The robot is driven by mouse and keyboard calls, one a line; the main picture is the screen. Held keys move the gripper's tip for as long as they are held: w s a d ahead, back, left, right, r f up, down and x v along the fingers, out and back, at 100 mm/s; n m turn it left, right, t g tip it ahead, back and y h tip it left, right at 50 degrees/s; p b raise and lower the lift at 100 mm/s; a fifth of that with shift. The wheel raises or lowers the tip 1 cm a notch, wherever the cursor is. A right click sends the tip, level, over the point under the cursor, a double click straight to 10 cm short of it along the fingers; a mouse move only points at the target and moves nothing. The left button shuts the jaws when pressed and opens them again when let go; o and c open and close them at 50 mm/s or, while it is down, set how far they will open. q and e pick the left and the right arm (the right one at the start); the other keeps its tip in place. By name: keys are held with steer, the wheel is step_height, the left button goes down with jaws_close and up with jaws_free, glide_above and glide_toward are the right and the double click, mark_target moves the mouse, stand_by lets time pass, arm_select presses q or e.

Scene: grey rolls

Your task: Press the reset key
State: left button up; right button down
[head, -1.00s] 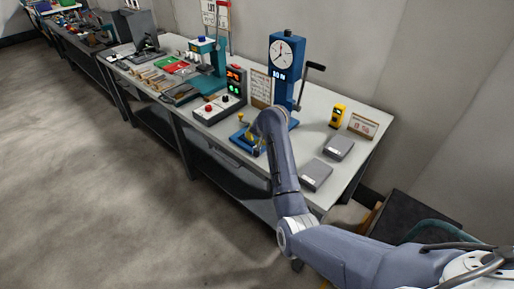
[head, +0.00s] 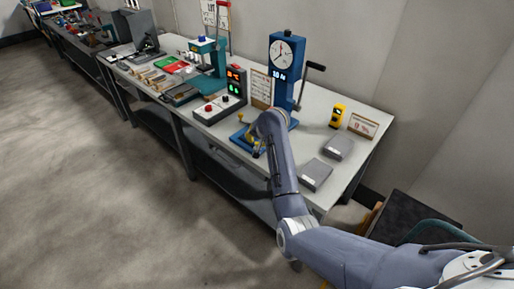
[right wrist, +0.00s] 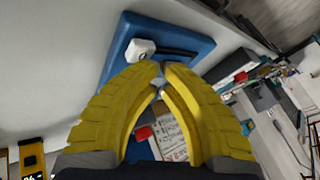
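The reset key cannot be picked out by any readable label. A blue dial gauge stand (head: 283,58) with a lit readout and a black side lever stands on the bench. My right gripper (head: 255,150), partly hidden by my wrist, is over the bench near the stand's blue foot. In the right wrist view its yellow fingers (right wrist: 160,76) meet at the tips, with nothing held. A blue block (right wrist: 178,48) with a white knob lies beyond them. My left gripper is out of view.
A yellow meter (head: 338,116), a small sign (head: 363,125) and two grey boxes (head: 316,174) occupy the bench's right end. A printed card (head: 261,89) stands left of the gauge. A teal press (head: 214,64) and trays fill the left. The wall is behind.

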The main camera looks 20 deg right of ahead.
steer(key=shift+f, duration=0.5)
stand_by(1.1)
steer(key=shift+r, duration=0.95)
steer(key=shift+r, duration=0.1)
step_height(320, 180, up, 5)
steer(key=shift+f, duration=0.1)
stand_by(0.4)
stand_by(0.7)
